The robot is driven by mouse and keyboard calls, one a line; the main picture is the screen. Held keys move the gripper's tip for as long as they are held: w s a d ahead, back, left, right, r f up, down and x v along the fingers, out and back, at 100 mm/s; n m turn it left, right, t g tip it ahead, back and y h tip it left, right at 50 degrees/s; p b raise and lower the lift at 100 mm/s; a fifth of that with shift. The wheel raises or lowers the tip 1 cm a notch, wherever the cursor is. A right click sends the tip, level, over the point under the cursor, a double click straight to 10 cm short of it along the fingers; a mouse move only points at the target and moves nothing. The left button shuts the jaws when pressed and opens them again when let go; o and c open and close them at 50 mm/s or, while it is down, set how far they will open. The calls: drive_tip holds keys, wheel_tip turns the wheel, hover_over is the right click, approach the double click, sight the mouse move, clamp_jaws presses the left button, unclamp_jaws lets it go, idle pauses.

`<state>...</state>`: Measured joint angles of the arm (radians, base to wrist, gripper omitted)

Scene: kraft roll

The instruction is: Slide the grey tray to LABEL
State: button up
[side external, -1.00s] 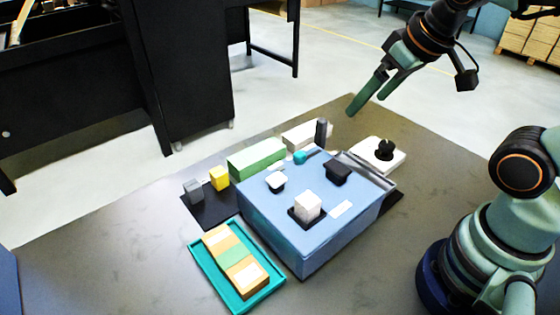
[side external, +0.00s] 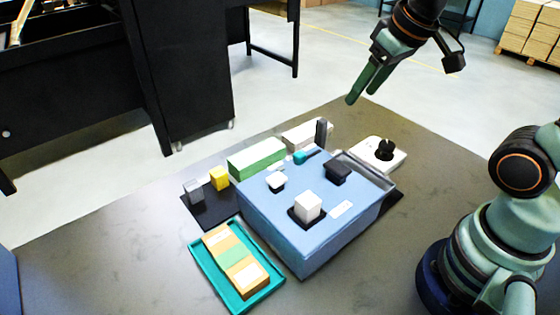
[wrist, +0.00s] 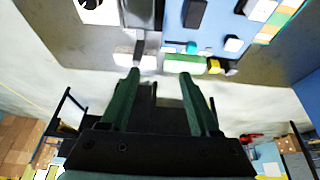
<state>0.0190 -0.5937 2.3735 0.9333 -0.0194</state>
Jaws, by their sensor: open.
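A grey tray-like strip (side external: 368,171) runs along the right back edge of the blue box (side external: 310,240). I cannot tell for sure that it is the grey tray. It also seems to show in the wrist view (wrist: 159,14). No readable LABEL shows; a small blank-looking white patch (side external: 341,209) lies on the box top. My gripper (side external: 357,98) is open and empty, high above the table's back edge, apart from everything. In the wrist view its two fingers (wrist: 160,74) stand apart with nothing between them.
A teal tray (side external: 203,268) with blocks lies front left. Green (side external: 256,158), yellow (side external: 219,178) and grey (side external: 194,191) blocks stand behind. A dark grey post (side external: 321,131) rises at the back. A white plate (side external: 397,160) carries a black knob (side external: 386,148).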

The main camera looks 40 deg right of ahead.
drive_tip(key=w+d+f+g, duration=0.2)
drive_tip(key=w+d+g, duration=0.1)
drive_tip(key=w, duration=0.6)
drive_tip(key=g, duration=0.2)
hover_over(321, 131)
drive_tip(key=w+d, duration=0.1)
wheel_tip(321, 131, down, 6)
drive_tip(key=shift+d+f, duration=0.1)
drive_tip(key=shift+f, duration=0.15)
wheel_tip(321, 131, down, 12)
drive_tip(key=shift+f, duration=0.15)
clamp_jaws()
idle(0.7)
